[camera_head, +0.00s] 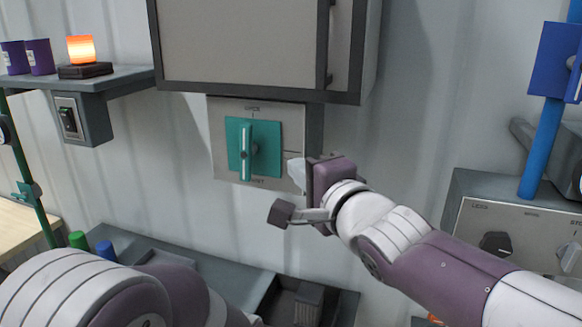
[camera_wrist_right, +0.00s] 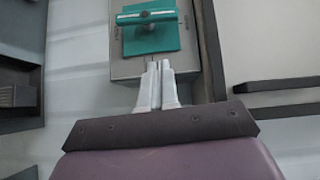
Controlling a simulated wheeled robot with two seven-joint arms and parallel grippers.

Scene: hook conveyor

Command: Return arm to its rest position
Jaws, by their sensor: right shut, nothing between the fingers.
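My right gripper (camera_head: 294,172) is in front of the wall panel, just right of and below the teal rotary switch (camera_head: 253,148). The switch handle stands vertical in the head view. In the right wrist view, my right gripper's fingers (camera_wrist_right: 156,84) are together with nothing between them. The teal switch (camera_wrist_right: 150,27) lies beyond the fingertips, and a gap shows between them. My left arm comes in at the lower left of the head view, but its gripper is out of view.
A grey cabinet (camera_head: 240,40) hangs above the switch panel (camera_head: 221,165). A shelf at the left holds a lit orange lamp (camera_head: 80,48) and two purple cups (camera_head: 38,57). A grey control box (camera_head: 520,230) with a black knob and a blue post (camera_head: 545,130) stand at the right.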

